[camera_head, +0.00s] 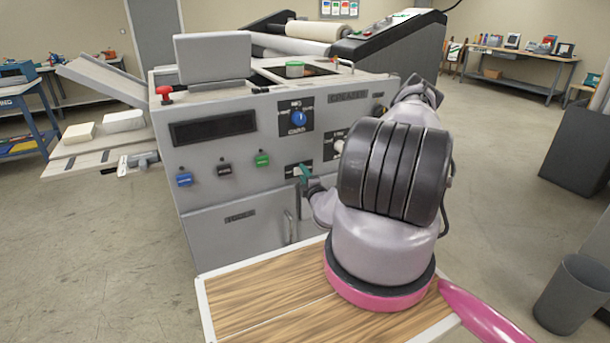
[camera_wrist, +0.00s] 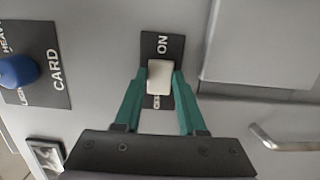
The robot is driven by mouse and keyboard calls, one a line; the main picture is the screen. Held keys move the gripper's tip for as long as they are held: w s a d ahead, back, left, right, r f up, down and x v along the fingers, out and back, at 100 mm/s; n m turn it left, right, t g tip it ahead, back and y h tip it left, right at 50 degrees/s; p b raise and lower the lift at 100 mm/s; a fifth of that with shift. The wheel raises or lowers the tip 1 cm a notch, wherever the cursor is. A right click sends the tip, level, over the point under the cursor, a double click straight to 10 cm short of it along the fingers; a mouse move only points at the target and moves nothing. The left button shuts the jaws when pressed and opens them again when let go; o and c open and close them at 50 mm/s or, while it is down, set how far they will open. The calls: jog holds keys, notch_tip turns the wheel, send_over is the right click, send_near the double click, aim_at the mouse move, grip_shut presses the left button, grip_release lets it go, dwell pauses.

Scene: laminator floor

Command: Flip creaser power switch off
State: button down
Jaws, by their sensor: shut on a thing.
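The power switch is a white block-like lever (camera_wrist: 159,77) on a dark plate, shown in the wrist view. The word ON stands at the plate's upper end there; the lettering at the other end is partly hidden. The teal fingers of my gripper (camera_wrist: 160,82) are on both sides of the lever, shut on it. In the head view my gripper (camera_head: 305,173) is at the small dark switch plate on the front of the grey creaser (camera_head: 225,180), below the blue knob. My arm hides some of the panel's right side.
A blue knob (camera_wrist: 18,71) on a plate marked CARD and a door handle (camera_wrist: 285,138) flank the switch in the wrist view. Blue, black and green buttons (camera_head: 262,160) sit left of the switch. A wood-topped surface (camera_head: 265,302) lies below my arm.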

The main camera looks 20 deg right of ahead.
dwell(0.3)
jog(key=shift+c, duration=2.4)
grip_release()
jog(key=s+a, duration=0.1)
jog(key=s, duration=0.9)
jog(key=shift+s+a, duration=0.3)
jog(key=shift+s, duration=0.05)
